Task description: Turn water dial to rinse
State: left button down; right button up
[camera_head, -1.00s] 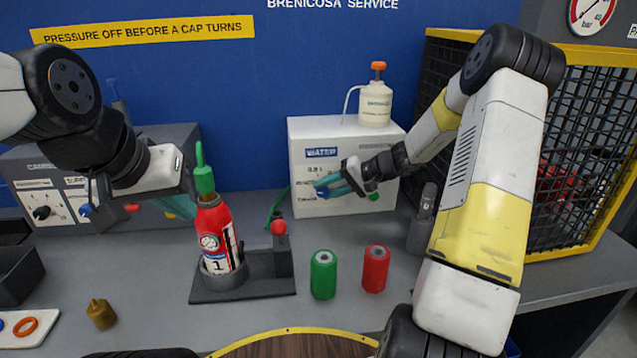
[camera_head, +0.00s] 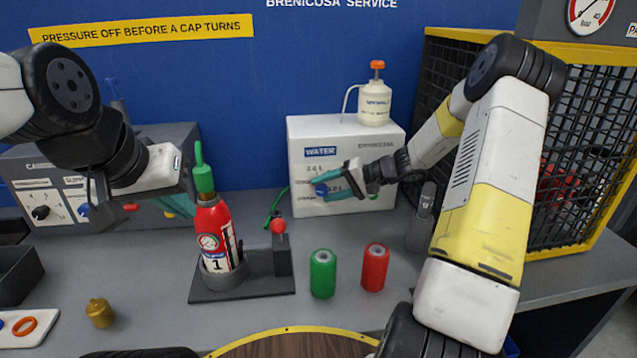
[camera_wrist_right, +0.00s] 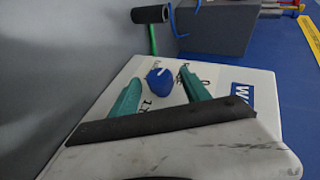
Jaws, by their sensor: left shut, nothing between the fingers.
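The white water box (camera_head: 365,150), labelled WATER, stands against the blue back wall. Its blue dial (camera_head: 320,188) sits on the front face, and also shows in the right wrist view (camera_wrist_right: 160,80). My right gripper (camera_head: 328,187) is at this face, with its teal fingers apart on either side of the dial. In the right wrist view the dial lies between and just past the fingertips (camera_wrist_right: 161,85); I cannot tell whether they touch it. The dial's setting is not readable. My left gripper (camera_head: 180,206) is shut and empty, behind and left of the red extinguisher (camera_head: 213,235).
A white bottle with an orange cap (camera_head: 375,100) stands on the water box. Green (camera_head: 323,275) and red (camera_head: 375,268) cylinders stand in front. A black wire cage (camera_head: 570,150) with yellow edges is at right. A grey box with dials (camera_head: 40,190) is at left.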

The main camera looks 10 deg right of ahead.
jog(key=v, duration=0.8)
jog(key=shift+w+a, duration=0.1)
jog(key=s+a+r+n+g+h, duration=0.2)
jog(key=s+a+r+h, duration=0.1)
jog(key=s+a+r, duration=0.3)
jog(key=s+r+t+h, duration=0.1)
jog(key=s+r+h, duration=0.2)
jog(key=s, duration=0.8)
jog(key=s+r+n+t+h, duration=0.1)
jog(key=s+r+h, duration=0.2)
jog(key=s+r, duration=0.3)
jog(key=s, duration=0.5)
jog(key=shift+s+r+t, duration=0.25)
jog(key=shift+s+t, duration=0.05)
jog(key=shift+s, duration=0.05)
jog(key=shift+d, duration=0.2)
